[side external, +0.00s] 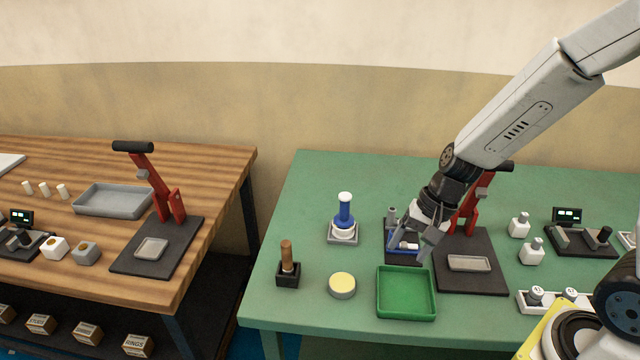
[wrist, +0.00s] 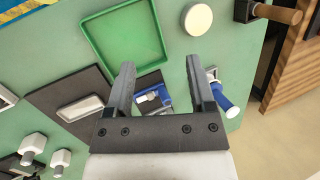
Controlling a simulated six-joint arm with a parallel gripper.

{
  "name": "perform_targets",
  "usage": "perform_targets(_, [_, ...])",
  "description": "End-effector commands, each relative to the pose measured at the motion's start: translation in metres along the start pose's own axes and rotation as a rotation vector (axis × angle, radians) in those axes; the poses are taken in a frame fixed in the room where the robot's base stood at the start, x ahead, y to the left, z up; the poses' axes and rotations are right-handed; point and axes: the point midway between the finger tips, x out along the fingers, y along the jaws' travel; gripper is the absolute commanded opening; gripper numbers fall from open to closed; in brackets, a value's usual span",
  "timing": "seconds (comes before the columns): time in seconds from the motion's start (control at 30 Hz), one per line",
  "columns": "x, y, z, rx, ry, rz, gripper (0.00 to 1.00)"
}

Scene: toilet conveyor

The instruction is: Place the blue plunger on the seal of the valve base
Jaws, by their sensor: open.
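A blue upright piece with a white top (side external: 344,212), which looks like the blue plunger, stands on a grey square base with a white ring (side external: 343,232), left of my gripper. In the wrist view the blue piece (wrist: 222,96) shows just right of the right finger. My gripper (side external: 409,250) is open and points down over a dark holder (side external: 390,257). A small blue-and-white part (wrist: 150,98) lies in that holder and shows between the fingers, apart from them. The fingers (wrist: 158,66) partly hide the holder, and I cannot tell what that part is.
A green tray (side external: 406,316) lies in front of the gripper. A red lever press (side external: 467,215) on a dark plate stands close at right. A yellow disc (side external: 342,284) and a wooden-handled block (side external: 288,272) are at front left. White bottles (side external: 531,251) stand farther right.

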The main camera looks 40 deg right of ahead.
Motion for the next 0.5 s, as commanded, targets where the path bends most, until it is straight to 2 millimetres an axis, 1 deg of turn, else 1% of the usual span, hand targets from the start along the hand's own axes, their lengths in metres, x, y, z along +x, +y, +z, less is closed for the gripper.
perform_targets(0.03, [-0.002,0.005,0.003,-0.079,0.023,0.029,0.7])
perform_targets(0.23, [-0.012,0.024,0.004,-0.414,0.116,0.143,0.7])
perform_targets(0.4, [-0.02,0.032,0.004,-0.68,0.186,0.221,0.7])
perform_targets(0.5, [-0.024,0.034,0.004,-0.799,0.214,0.253,0.7])
